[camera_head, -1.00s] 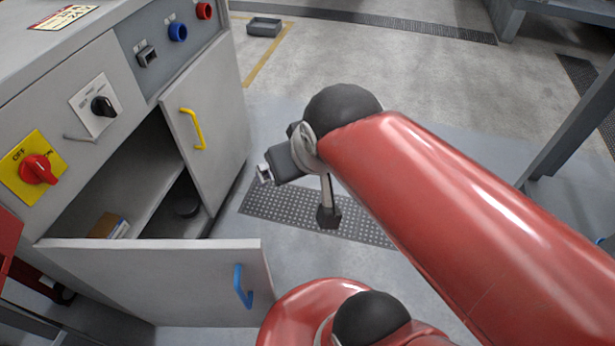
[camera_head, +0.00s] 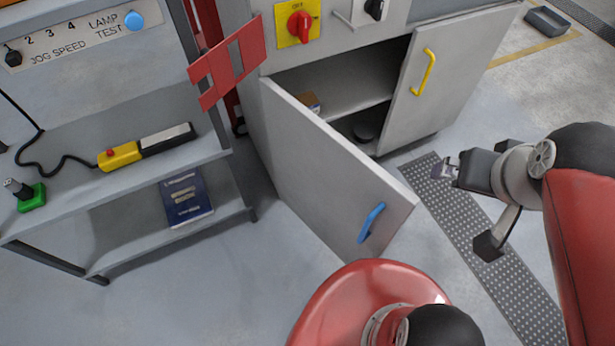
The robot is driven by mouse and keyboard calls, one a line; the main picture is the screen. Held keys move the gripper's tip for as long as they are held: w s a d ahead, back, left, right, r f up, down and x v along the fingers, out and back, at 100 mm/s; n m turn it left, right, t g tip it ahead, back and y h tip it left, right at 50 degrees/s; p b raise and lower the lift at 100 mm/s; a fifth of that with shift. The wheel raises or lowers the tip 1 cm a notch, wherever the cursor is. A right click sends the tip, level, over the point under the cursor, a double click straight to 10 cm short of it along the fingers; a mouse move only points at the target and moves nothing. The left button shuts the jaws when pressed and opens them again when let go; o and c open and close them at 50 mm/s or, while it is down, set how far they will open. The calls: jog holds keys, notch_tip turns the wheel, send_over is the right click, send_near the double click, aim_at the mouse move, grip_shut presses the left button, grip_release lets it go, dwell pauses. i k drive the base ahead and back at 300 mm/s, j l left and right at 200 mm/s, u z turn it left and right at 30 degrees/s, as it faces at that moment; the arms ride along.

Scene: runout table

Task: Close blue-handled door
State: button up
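The blue-handled door (camera_head: 325,170) is a grey panel hinged at its left edge on the grey cabinet. It stands wide open, swung out over the floor. Its blue handle (camera_head: 371,222) is near the free right edge. My gripper (camera_head: 445,169) is to the right of the door's free edge, in front of the yellow-handled door and apart from both doors in the picture. It holds nothing that I can see; its fingers are too small to tell open from shut.
The yellow-handled door (camera_head: 440,75) is right of the open compartment, which holds a small brown box (camera_head: 308,101) and a dark round object (camera_head: 364,131). A red slotted plate (camera_head: 228,75) juts out left of the cabinet. A grey shelf bench (camera_head: 110,185) stands at left.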

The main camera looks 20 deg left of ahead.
aim_at(354, 206)
jog(key=u, duration=1.2)
